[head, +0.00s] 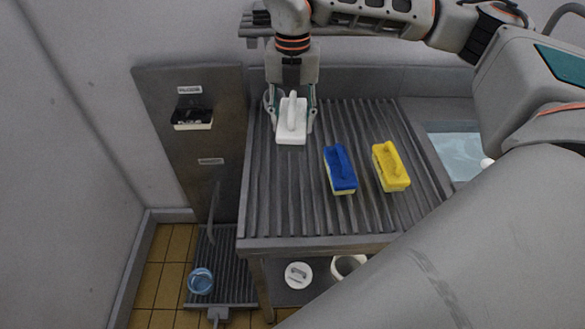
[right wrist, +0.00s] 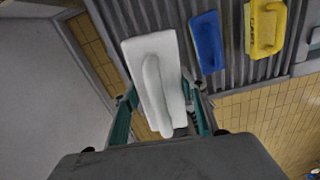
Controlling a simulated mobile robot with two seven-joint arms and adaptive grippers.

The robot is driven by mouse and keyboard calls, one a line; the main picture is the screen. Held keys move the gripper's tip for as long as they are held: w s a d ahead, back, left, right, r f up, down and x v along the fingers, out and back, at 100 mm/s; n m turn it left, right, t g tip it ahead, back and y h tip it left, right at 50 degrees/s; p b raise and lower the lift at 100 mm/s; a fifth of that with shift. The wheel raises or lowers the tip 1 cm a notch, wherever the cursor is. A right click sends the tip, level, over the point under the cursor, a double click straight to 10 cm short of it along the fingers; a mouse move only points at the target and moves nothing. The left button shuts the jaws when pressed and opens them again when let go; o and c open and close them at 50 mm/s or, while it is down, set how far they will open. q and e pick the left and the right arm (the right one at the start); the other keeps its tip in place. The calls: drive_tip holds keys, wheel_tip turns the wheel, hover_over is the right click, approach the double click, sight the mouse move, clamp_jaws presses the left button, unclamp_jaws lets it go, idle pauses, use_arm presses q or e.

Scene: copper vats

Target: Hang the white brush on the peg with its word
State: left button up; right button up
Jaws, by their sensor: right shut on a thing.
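The white brush (head: 291,130) is in my right gripper (head: 291,112), above the far left of the ribbed grey drainboard (head: 290,215). In the right wrist view the white brush (right wrist: 150,50) lies between the two fingers of the gripper (right wrist: 160,108), its raised handle toward the camera. A steel panel (head: 160,105) on the wall to the left carries an upper label (head: 189,90) and a lower label (head: 211,161), both too small to read. A black brush with a pale lower edge (head: 192,119) hangs below the upper label. No clear peg shows under the lower label. My left gripper is out of view.
A blue brush (head: 340,168) and a yellow brush (head: 391,167) lie on the drainboard, right of the white one. A water basin (head: 455,150) is at the right. Below are a floor grate (head: 225,265), a blue round container (head: 201,281) and a white lid (head: 298,275).

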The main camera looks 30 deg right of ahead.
hover_over(293, 176)
wheel_tip(293, 176, down, 12)
drive_tip(key=shift+w+r+p, duration=0.1)
drive_tip(key=shift+r+p, duration=0.05)
drive_tip(key=shift+p, duration=0.25)
wheel_tip(293, 176, down, 3)
drive_tip(key=shift+p, duration=0.3)
drive_tip(key=shift+f, duration=0.5)
drive_tip(key=o, duration=1.1)
drive_tip(key=shift+o, duration=1.3)
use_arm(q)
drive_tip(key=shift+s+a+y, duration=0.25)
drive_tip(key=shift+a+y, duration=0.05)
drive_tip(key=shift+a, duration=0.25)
